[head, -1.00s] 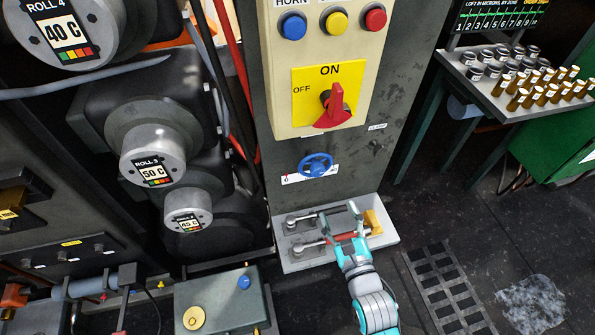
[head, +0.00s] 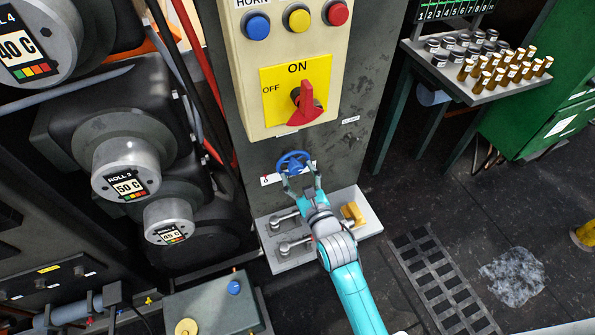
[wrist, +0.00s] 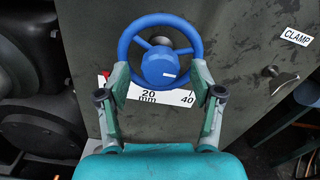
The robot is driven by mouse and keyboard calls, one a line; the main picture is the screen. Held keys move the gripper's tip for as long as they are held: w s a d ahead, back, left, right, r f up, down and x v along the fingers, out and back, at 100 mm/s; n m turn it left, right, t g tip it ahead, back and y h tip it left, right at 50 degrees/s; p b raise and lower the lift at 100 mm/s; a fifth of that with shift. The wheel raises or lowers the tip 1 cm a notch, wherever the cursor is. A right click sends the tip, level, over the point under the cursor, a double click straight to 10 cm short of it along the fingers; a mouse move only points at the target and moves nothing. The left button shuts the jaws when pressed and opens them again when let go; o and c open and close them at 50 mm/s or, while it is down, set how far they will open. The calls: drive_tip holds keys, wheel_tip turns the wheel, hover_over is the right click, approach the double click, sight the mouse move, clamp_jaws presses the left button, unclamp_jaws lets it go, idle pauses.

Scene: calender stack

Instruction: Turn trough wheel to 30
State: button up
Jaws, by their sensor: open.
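The blue trough wheel (head: 294,163) is mounted on the grey machine column below the ON/OFF panel. In the wrist view the wheel (wrist: 160,22) is large, with a small white mark on its hub. A white scale (wrist: 150,97) behind its lower part reads 20 mm and 40, with a red mark at its left end. My gripper (head: 298,180) is open just below the wheel in the head view. In the wrist view its two fingers (wrist: 160,82) stand at the wheel's lower left and lower right. I cannot tell whether they touch the rim.
The yellow panel with a red rotary switch (head: 304,103) sits above the wheel. A grey tray (head: 280,258) with metal levers is below. Rolls stand at left; a table (head: 480,80) with samples stands right.

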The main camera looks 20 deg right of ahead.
drive_tip(key=shift+w, duration=0.55)
drive_tip(key=c, duration=1.1)
drive_tip(key=shift+c, duration=0.2)
drive_tip(key=shift+n, duration=0.3)
